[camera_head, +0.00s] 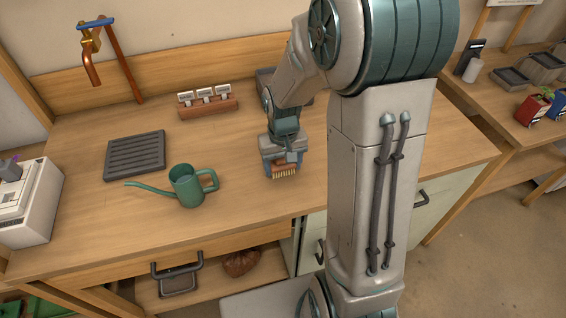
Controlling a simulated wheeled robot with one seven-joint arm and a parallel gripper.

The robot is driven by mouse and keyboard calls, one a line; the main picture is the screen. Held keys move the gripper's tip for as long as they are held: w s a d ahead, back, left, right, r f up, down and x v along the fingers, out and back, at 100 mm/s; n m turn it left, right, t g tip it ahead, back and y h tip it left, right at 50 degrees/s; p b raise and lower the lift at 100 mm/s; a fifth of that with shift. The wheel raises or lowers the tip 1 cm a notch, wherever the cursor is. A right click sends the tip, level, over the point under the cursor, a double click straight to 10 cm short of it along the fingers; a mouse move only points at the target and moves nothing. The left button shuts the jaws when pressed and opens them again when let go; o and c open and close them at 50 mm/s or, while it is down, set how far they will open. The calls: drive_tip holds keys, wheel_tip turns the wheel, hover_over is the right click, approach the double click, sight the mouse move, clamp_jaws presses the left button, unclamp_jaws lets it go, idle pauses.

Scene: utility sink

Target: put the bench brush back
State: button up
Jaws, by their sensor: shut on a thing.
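The bench brush (285,172), with a brown-red body and pale bristles pointing down, is in my gripper (283,163) over the middle of the wooden bench (245,205). The gripper is shut on the brush. The bristles are at or just above the bench top; I cannot tell whether they touch. The upper part of the brush is hidden by the gripper.
A green watering can (187,186) stands left of the gripper, with a slatted dark tray (135,155) behind it. A labelled wooden rack (208,104) and a grey tray (267,78) stand at the back. Bare bench lies around the brush.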

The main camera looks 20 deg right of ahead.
drive_tip(key=shift+f, duration=0.2)
drive_tip(key=o, duration=1)
drive_tip(key=shift+r, duration=0.1)
drive_tip(key=shift+c, duration=0.2)
drive_tip(key=shift+r, duration=0.1)
